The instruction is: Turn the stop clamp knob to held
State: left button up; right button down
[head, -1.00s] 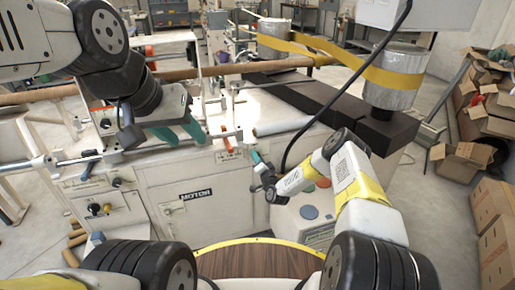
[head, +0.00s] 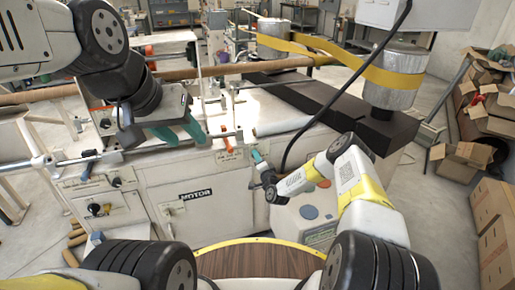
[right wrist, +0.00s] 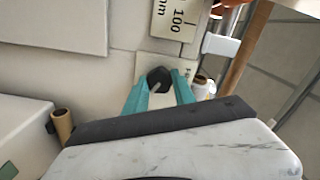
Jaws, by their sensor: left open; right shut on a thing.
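The stop clamp knob (right wrist: 158,78) is a round black knob on a pale plate (right wrist: 147,65) on the machine's front. A grey mark on it slants to the lower left in the right wrist view. My right gripper (right wrist: 159,92) is shut on the knob, one teal finger on each side. In the head view my right gripper (head: 257,156) is at the upper front of the cream machine (head: 185,185), and the knob is too small to make out there. My left gripper (head: 180,132) is open and empty above the machine's left part.
A "100 mm" label (right wrist: 174,17) is just above the knob's plate. An orange part (right wrist: 232,14) and a white bracket (right wrist: 220,44) are close on the right. A black cable (head: 298,135) hangs near my right wrist. Cardboard boxes (head: 495,225) stand far right.

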jog(key=c, duration=1)
grip_release()
jog(key=shift+c, duration=0.2)
jog(key=v, duration=0.8)
jog(key=shift+w+r, duration=0.1)
